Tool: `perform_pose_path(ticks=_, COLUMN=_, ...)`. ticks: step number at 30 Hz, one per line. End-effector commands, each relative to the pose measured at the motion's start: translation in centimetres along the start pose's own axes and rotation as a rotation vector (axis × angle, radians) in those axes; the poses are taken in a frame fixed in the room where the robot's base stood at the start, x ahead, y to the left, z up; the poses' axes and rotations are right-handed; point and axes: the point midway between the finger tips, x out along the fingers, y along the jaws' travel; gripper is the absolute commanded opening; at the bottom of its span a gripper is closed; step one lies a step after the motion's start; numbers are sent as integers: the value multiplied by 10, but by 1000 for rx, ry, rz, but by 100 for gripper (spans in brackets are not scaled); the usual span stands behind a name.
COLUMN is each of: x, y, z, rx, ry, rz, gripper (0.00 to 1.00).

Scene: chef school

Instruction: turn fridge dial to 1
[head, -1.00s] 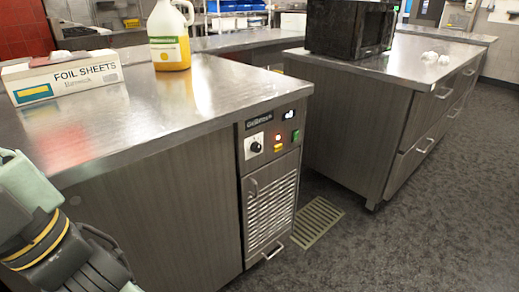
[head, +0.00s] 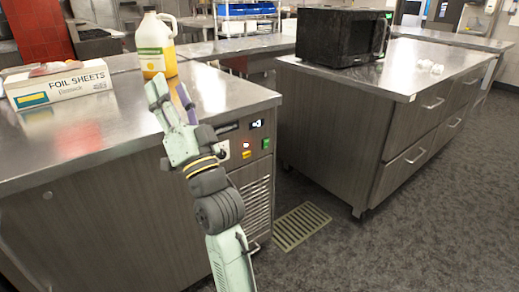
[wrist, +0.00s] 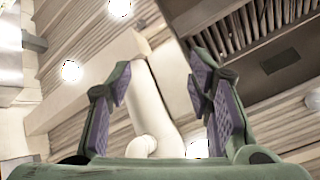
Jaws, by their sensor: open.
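The fridge unit's control panel (head: 257,138) is at the right end of the steel counter's front. The dial's white plate (head: 225,150) shows only as a sliver at the panel's left; the knob and its setting are hidden behind my arm. My gripper (head: 170,95) is raised in front of the counter, left of and above the panel, with its fingers pointing up. The fingers are spread and empty. In the wrist view my gripper (wrist: 160,82) has its two purple pads apart, facing the ceiling; neither fridge nor dial shows there.
The counter top (head: 215,88) holds a foil sheets box (head: 65,88) and a yellow jug (head: 155,45). A vent grille (head: 258,205) is below the panel. A second counter with a black microwave (head: 340,35) stands to the right. A floor drain (head: 300,227) and open floor lie right.

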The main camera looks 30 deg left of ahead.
Motion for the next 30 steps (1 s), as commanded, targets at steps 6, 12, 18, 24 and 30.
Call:
perform_pose_path(ticks=6, x=-57, y=212, z=64, rx=803, ry=-181, rz=508, gripper=47)
perform_pose_path(ticks=12, x=-146, y=294, z=94, rx=1326, ry=-126, rz=782, gripper=47)
perform_pose_path(ticks=18, x=-164, y=311, z=105, rx=1458, ry=-97, rz=835, gripper=47)
perform_pose_path(ticks=24, x=-138, y=325, z=122, rx=1455, ry=-98, rz=832, gripper=47)
perform_pose_path(ticks=30, x=-111, y=341, z=142, rx=1453, ry=-97, rz=831, gripper=47)
